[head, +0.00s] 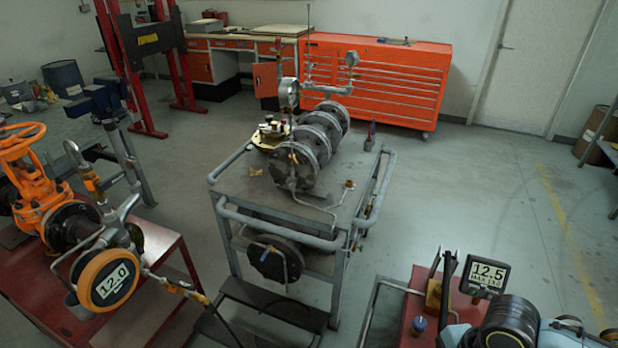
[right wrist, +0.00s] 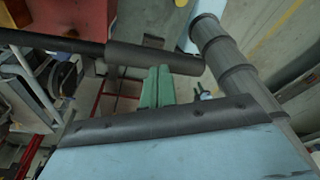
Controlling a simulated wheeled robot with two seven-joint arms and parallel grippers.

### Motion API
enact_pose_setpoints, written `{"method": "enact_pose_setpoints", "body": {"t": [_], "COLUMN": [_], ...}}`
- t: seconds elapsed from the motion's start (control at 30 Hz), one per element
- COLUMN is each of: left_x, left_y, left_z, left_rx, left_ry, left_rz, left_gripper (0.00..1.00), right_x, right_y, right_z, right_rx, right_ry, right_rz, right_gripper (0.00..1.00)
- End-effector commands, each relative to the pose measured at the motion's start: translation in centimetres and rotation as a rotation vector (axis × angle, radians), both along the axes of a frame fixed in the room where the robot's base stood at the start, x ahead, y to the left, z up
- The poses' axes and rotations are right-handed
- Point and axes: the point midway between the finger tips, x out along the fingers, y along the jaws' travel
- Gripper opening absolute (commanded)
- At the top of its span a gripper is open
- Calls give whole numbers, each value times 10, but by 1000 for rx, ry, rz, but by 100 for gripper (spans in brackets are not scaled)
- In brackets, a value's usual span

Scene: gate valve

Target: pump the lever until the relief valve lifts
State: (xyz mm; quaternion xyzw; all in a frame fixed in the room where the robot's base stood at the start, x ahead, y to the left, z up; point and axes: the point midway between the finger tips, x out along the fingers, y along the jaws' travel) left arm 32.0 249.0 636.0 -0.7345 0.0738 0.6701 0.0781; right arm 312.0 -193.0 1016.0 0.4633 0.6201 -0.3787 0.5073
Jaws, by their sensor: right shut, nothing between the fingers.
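A dark pump lever with a thick grip (right wrist: 150,57) crosses the upper part of the right wrist view. My right gripper (right wrist: 157,84) shows there as two green fingers, shut together with nothing between them. Its fingertips are close under the grip; I cannot tell whether they touch it. In the head view the red pump base (head: 415,312) stands at the lower right with a brass block (head: 433,296) and a display (head: 485,274) reading 12.5. The orange gate valve (head: 30,172) is at the left, with a round orange-rimmed gauge (head: 109,284) reading 12.0. I cannot pick out the relief valve for sure. My left gripper is out of view.
A grey steel cart (head: 345,200) with flanged pipework (head: 310,140) stands in the middle. A red table (head: 155,305) carries the valve assembly. An orange tool cabinet (head: 385,85) is at the back. The floor right of the cart is clear.

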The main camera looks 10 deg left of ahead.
Motion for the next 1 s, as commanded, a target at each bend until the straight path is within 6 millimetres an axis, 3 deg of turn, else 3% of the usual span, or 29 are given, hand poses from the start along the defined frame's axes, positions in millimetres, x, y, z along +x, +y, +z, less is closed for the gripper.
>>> {"method": "enact_pose_setpoints", "body": {"t": [0.27,0.57,0.8,1.0], "left_x": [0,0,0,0], "left_y": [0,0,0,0], "left_z": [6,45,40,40], "left_rx": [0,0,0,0], "left_ry": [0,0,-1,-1], "left_rz": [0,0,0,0], "left_gripper": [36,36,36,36], "right_x": [0,0,0,0], "right_y": [-1,-1,0,0], "right_z": [6,53,88,93], "right_rx": [-2,-2,0,-1], "right_ry": [1,-2,-1,1], "right_rz": [-1,1,2,-1], "right_gripper": [0,0,0,0]}}
